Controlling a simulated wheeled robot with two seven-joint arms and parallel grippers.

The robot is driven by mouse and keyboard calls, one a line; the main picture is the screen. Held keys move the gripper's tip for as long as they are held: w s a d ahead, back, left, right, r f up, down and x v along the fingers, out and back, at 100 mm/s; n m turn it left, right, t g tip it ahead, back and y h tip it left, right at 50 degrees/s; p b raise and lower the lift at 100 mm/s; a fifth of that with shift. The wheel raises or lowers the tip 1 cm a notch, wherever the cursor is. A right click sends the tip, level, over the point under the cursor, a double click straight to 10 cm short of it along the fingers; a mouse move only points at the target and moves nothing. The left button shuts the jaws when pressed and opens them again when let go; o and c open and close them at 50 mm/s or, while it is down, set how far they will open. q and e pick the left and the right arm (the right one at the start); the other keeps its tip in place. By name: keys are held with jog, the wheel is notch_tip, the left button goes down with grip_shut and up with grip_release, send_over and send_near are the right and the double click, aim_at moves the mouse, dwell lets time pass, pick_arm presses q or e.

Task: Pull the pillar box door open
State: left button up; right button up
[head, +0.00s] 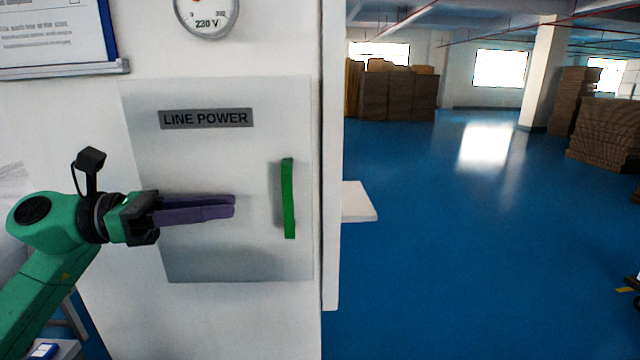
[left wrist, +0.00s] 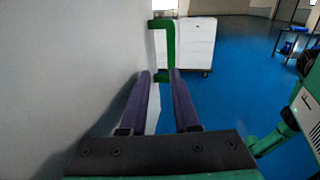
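The pillar box door (head: 225,165) is a light grey panel labelled "LINE POWER" on the white pillar; it looks shut. Its upright green handle (head: 288,198) is on the door's right side. It also shows in the left wrist view as a green bracket (left wrist: 169,45) standing off the panel. My left gripper (head: 234,206) is in front of the door, with its purple fingers pointing right towards the handle. The fingertips are short of the handle in the head view. In the left wrist view the fingers (left wrist: 160,76) are apart, with the handle ahead of them. I cannot see my right gripper.
A white ledge (head: 357,202) juts out right of the pillar. Blue floor (head: 450,260) lies open to the right. Stacked brown boxes (head: 398,95) stand far back.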

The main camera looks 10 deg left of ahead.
aim_at(292, 197)
pick_arm(q)
jog(key=d+p, duration=0.2)
jog(key=d+r+p, duration=0.1)
jog(key=d, duration=0.1)
jog(key=d+r+p, duration=0.1)
jog(key=d+p, duration=0.1)
jog(key=shift+d+r+p, duration=0.2)
jog(key=shift+r+p, duration=0.05)
jog(key=shift+p, duration=0.05)
jog(key=p+x, duration=0.2)
jog(key=x, duration=0.2)
jog(key=shift+w+f+p, duration=0.3)
jog(key=shift+w+p, duration=0.1)
jog(key=shift+w, duration=0.1)
jog(key=x, duration=0.1)
jog(key=p+x, duration=0.1)
jog(key=x, duration=0.1)
jog(key=shift+f, duration=0.3)
jog(key=shift+s+d+f, duration=0.1)
jog(key=shift+d+f, duration=0.1)
jog(key=shift+a, duration=0.1)
grip_shut()
pick_arm(e)
jog(key=s+r, duration=0.3)
jog(key=r, duration=0.6)
jog(key=shift+s+r, duration=0.15)
jog(key=shift+r, duration=0.1)
